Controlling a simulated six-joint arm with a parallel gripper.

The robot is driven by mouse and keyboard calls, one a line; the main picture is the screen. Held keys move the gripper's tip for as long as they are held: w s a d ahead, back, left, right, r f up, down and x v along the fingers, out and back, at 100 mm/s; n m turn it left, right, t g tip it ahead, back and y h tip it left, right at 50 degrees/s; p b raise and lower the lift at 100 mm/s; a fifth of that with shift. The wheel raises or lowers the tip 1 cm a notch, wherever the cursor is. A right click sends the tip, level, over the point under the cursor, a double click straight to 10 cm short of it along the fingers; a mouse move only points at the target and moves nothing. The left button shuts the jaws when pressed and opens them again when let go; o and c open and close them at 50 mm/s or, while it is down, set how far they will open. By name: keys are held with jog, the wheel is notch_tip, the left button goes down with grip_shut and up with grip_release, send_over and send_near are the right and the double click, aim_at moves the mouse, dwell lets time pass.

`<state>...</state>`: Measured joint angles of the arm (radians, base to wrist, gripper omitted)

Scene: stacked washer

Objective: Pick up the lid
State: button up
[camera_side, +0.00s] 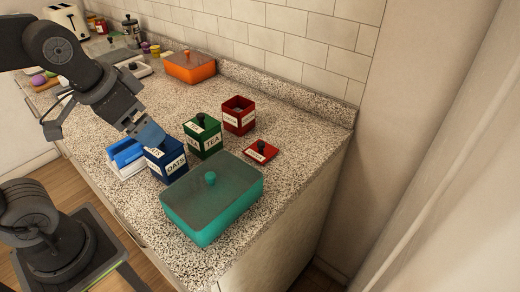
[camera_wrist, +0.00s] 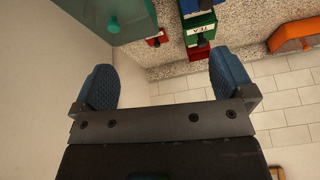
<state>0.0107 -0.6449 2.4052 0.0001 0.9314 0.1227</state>
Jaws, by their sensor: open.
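A small red lid (camera_side: 261,152) with a dark knob lies flat on the counter, to the right of an open red canister (camera_side: 239,116). A red piece, seemingly this lid (camera_wrist: 154,39), shows in the wrist view. A green TEA canister (camera_side: 203,140) has a dark knob on top. A blue OATS canister (camera_side: 167,166) stands left of it. My gripper (camera_side: 151,135) is above the blue canister and covers part of its top, so I cannot tell whether it has a lid. In the wrist view my gripper (camera_wrist: 163,78) is open, with nothing between the blue fingers.
A teal box (camera_side: 212,203) with a knobbed lid stands at the counter's front right. A blue and white item (camera_side: 126,157) touches or nearly touches the OATS canister's left side. An orange box (camera_side: 190,67) stands by the tiled wall. Free counter lies between the orange box and canisters.

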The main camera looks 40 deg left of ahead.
jog(key=w+d+r+m+g, duration=0.2)
jog(key=w+m, duration=0.5)
jog(key=w, duration=0.5)
jog(key=m+g, duration=0.3)
jog(key=m, duration=0.6)
send_over(261, 143)
notch_tip(261, 143, down, 8)
notch_tip(261, 143, down, 14)
jog(key=shift+r, duration=0.15)
